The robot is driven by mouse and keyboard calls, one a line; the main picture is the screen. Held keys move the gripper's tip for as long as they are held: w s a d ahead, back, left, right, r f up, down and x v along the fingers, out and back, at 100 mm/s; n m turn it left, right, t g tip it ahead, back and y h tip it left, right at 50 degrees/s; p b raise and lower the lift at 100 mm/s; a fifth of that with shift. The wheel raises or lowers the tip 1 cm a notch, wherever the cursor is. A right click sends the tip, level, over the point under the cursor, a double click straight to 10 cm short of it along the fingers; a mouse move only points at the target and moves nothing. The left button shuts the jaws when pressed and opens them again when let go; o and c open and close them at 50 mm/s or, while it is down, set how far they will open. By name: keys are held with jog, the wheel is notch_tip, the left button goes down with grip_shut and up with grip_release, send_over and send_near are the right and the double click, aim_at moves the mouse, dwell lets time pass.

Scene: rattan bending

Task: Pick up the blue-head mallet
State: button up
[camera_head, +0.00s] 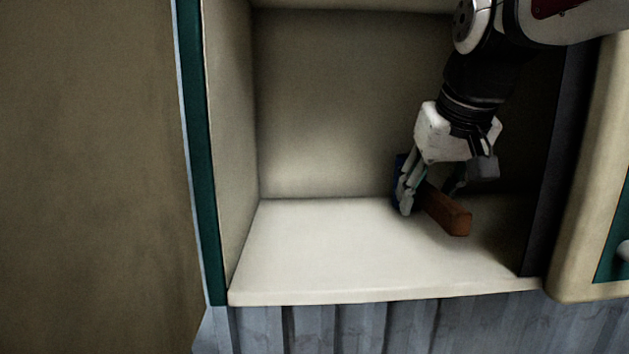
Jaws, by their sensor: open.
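The blue-head mallet lies in the open cabinet compartment, toward its right side. Its orange-brown wooden handle (447,211) points toward the front right, and a strip of its blue head (398,165) shows at the back left, partly hidden behind my gripper. My gripper (430,196) reaches down from the upper right and is open. One finger is at the left of the handle, near the head, and the other is to the right, behind the handle. I cannot tell whether the fingers touch the mallet.
The pale shelf floor (320,250) is bare to the left and in front of the mallet. The compartment's left wall (230,130) with a green edge and a dark right wall (555,180) bound it. A green door panel with a knob (624,251) is at the far right.

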jog(key=shift+f, duration=0.25)
dwell(0.3)
grip_shut()
jog(key=shift+r, duration=0.1)
jog(key=shift+r, duration=0.35)
jog(key=shift+r+p, duration=0.35)
jog(key=shift+p, duration=0.15)
jog(key=shift+r+p, duration=0.35)
